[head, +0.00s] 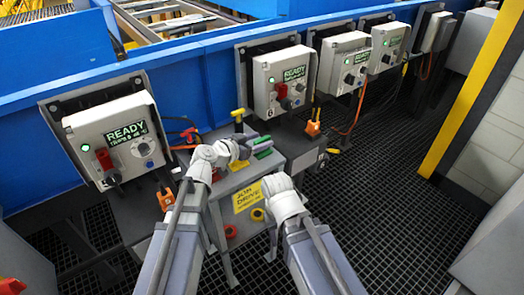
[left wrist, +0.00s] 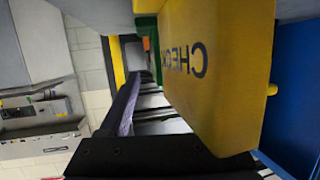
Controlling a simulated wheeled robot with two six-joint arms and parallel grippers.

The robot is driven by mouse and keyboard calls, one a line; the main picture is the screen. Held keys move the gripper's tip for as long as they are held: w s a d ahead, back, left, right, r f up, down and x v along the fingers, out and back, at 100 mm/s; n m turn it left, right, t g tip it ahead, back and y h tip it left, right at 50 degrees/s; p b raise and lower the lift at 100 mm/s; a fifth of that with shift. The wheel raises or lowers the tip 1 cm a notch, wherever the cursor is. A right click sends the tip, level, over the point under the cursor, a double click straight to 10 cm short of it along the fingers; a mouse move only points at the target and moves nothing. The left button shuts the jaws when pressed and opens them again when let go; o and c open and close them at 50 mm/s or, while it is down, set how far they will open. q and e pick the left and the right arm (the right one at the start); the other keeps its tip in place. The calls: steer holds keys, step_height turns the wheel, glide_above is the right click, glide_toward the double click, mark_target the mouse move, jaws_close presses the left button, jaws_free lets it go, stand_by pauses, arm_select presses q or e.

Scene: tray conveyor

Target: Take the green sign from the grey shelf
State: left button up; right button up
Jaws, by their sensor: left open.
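The grey shelf (head: 222,186) stands below the control boxes in the head view. Green pieces (head: 263,152) show at its top right edge, just beyond my left gripper (head: 247,141); no lettering can be read on them. My left gripper is open at the shelf top. In the left wrist view, a yellow sign (left wrist: 215,75) reading CHECK is very close and hides much of the view. A thin green strip (left wrist: 158,55) shows behind its left edge. My right arm ends in front of the shelf; its fingers do not show.
A yellow T-shaped piece (head: 238,114) stands behind the shelf top. Grey READY boxes (head: 115,140) line the blue conveyor (head: 60,60). Open grating lies right.

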arm_select(q)
steer(key=shift+x, duration=0.85)
steer(key=shift+s, duration=0.1)
jaws_close()
